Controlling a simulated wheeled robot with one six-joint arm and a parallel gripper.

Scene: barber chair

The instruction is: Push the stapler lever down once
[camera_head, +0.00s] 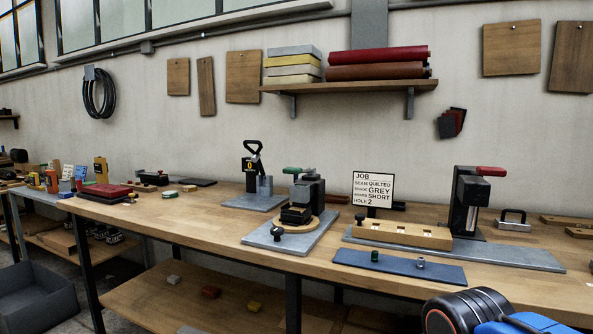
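Three lever devices stand on the wooden bench, and I cannot tell for sure which is the stapler. One has a black looped handle (254,149), raised, above a grey base plate, with a yellow-marked "0" counter (249,164) beside it. The right one is a tall black press (461,193) with a red-ended lever (490,171) sticking out to the right. My gripper's fingers are not visible; what seems part of my arm shows at the bottom right.
A wooden block with holes (397,234) and a blue-grey plate with knobs (398,267) lie before the press. A handled block (513,221) stands to its right. Bare bench (180,212) shows at left.

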